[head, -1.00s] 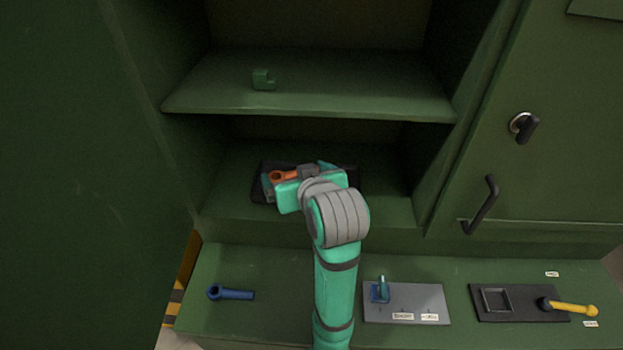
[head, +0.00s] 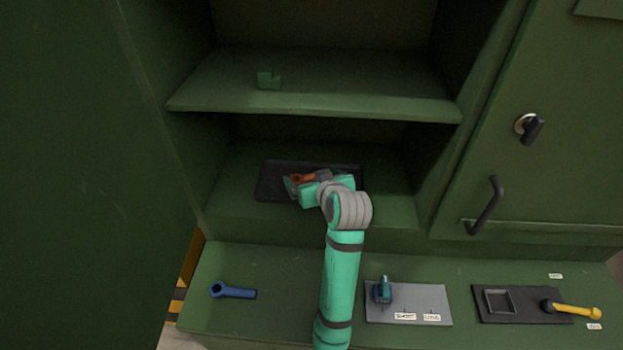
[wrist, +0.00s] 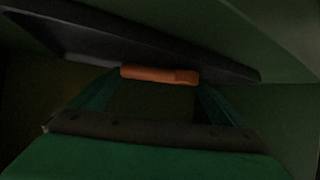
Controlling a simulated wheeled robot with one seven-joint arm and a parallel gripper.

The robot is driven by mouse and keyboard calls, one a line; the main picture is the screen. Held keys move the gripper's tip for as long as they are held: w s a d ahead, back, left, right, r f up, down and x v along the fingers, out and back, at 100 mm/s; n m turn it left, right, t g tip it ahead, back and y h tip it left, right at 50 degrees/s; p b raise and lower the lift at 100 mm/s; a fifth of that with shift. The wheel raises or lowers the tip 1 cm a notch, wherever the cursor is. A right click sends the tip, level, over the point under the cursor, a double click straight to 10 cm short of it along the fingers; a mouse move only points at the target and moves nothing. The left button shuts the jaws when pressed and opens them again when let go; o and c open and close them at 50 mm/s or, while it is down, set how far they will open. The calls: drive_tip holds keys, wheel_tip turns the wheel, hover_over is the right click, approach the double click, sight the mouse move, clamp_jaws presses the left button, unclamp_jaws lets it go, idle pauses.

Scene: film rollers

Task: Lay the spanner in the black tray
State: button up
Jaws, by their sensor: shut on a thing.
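The orange spanner (head: 297,178) is held in my gripper (head: 303,182) over the black tray (head: 268,181) on the lower shelf of the cabinet. Its ring end points left in the head view. In the wrist view its orange handle (wrist: 158,75) lies across between the two fingertips, with the black tray (wrist: 70,38) just beyond. My gripper is shut on the spanner. The gripper and wrist hide part of the tray and the spanner's right end. I cannot tell whether the spanner touches the tray.
On the front ledge are a blue spanner-like tool (head: 232,291), a grey panel with a blue-teal switch (head: 383,290), and a black plate with a yellow-handled tool (head: 575,309). Cabinet walls flank the shelf.

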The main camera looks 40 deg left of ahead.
drive_tip(key=shift+f, duration=0.35)
drive_tip(key=shift+w+d, duration=0.1)
drive_tip(key=shift+d, duration=0.05)
drive_tip(key=shift+f, duration=0.1)
drive_tip(key=o, duration=0.9)
drive_tip(key=shift+d+r, duration=0.1)
drive_tip(key=shift+r, duration=0.15)
drive_tip(key=v, duration=1.1)
drive_tip(key=shift+s+d, duration=0.25)
drive_tip(key=shift+s, duration=0.05)
